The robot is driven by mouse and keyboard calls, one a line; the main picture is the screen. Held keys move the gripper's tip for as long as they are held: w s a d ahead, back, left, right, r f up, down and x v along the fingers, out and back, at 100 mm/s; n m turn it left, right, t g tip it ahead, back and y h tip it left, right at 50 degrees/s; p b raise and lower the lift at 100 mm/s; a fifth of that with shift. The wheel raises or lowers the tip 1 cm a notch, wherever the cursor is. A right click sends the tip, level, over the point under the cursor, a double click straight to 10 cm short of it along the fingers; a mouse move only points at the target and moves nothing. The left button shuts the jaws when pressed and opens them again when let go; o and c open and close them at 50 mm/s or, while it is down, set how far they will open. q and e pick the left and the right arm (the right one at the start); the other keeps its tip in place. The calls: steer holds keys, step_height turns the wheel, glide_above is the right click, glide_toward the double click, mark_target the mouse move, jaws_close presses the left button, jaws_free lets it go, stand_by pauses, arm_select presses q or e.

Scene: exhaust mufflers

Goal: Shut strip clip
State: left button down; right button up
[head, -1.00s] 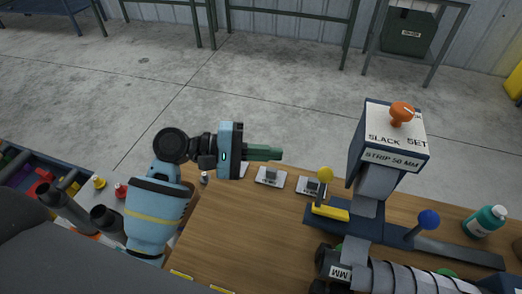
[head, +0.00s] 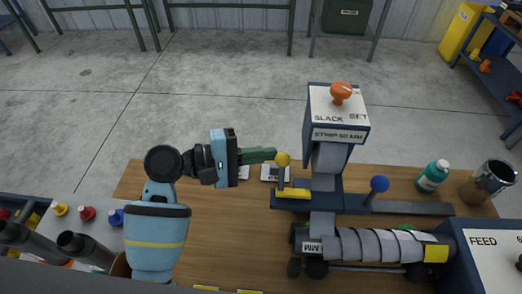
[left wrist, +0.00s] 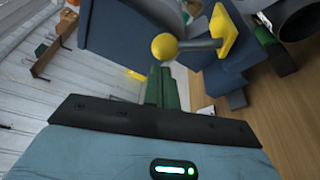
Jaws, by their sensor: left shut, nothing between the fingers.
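The clip has a yellow ball knob (head: 282,159) on an upright stem above a yellow bar (head: 293,194), on the dark blue base under the "STRIP 50 MM" post (head: 338,134). My left gripper (head: 268,154) is shut and empty, its green fingers pointing right with the tips right beside the knob. Whether they touch it I cannot tell. In the left wrist view the knob (left wrist: 164,46) shows just beyond the fingertips (left wrist: 160,75), with its stem running to a yellow plate (left wrist: 223,34). My right gripper is not in view.
A blue ball lever (head: 379,184) stands right of the post. A ribbed grey muffler wrap (head: 375,245) lies in front. A green bottle (head: 432,176) and a metal mug (head: 488,182) stand at the right. The wooden table (head: 230,225) is clear beside my arm.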

mark_target(278, 160)
arm_select(q)
steer(key=shift+s+r, duration=0.1)
steer(key=shift+s+r+m, duration=0.15)
steer(key=shift+m, duration=0.35)
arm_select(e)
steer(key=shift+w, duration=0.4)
arm_select(q)
steer(key=s+m+h+b, duration=0.1)
steer(key=m, duration=0.1)
steer(key=s+r+m+b, duration=0.1)
steer(key=s+m+b, duration=0.1)
steer(key=shift+m+t+h, duration=0.4)
steer(key=shift+s+r+m+b, duration=0.25)
steer(key=shift+m+b, duration=0.25)
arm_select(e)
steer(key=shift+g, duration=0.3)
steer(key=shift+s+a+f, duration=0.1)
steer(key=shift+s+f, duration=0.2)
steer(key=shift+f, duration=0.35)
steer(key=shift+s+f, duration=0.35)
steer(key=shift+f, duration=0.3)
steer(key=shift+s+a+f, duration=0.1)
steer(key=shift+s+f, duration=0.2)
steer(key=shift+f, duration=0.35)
